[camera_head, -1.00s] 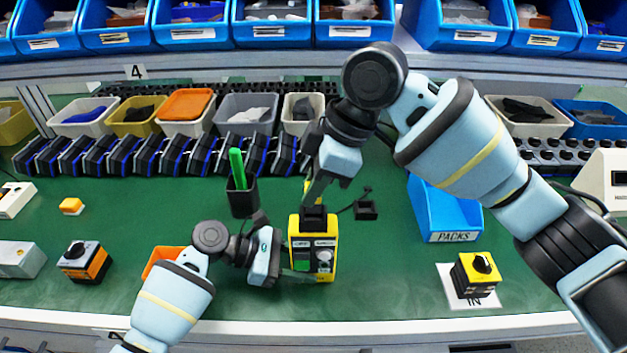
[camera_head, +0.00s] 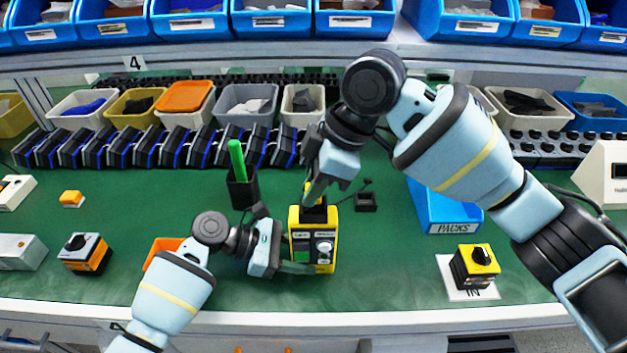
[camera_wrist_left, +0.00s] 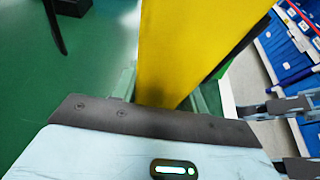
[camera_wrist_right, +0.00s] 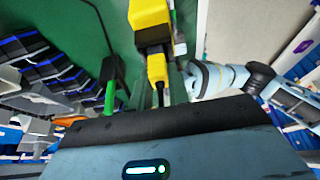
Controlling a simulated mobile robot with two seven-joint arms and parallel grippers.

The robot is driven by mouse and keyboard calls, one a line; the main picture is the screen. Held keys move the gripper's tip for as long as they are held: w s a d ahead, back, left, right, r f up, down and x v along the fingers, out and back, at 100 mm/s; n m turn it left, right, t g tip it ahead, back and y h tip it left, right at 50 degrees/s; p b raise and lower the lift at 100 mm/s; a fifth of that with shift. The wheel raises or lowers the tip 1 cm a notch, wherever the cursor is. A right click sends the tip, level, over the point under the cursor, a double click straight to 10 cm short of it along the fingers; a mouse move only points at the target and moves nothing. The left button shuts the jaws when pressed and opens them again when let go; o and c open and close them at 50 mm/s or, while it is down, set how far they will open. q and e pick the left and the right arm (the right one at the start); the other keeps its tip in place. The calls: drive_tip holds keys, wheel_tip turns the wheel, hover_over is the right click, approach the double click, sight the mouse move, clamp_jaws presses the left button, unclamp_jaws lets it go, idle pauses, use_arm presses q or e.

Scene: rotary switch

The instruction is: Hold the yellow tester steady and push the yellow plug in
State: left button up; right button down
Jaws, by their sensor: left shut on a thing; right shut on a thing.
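My right gripper (camera_head: 312,197) is above the tester, shut on the yellow plug (camera_head: 308,188). In the right wrist view the plug (camera_wrist_right: 157,68) lines up with the tester (camera_wrist_right: 149,17) and its tip meets the tester's black top. How deep it sits is hidden.
A black cup with a green pen (camera_head: 242,188) stands left behind the tester. An orange tray (camera_head: 160,250) lies near my left arm. A small black box (camera_head: 366,202) and the blue PACKS bin (camera_head: 447,212) are to the right. A yellow rotary switch (camera_head: 476,262) sits front right.

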drive_tip(key=shift+f, duration=0.35)
drive_tip(key=c, duration=1.3)
unclamp_jaws()
drive_tip(key=shift+o, duration=0.2)
drive_tip(key=v, duration=1.2)
use_arm(q)
drive_tip(key=o, duration=1.1)
drive_tip(key=v, duration=1.2)
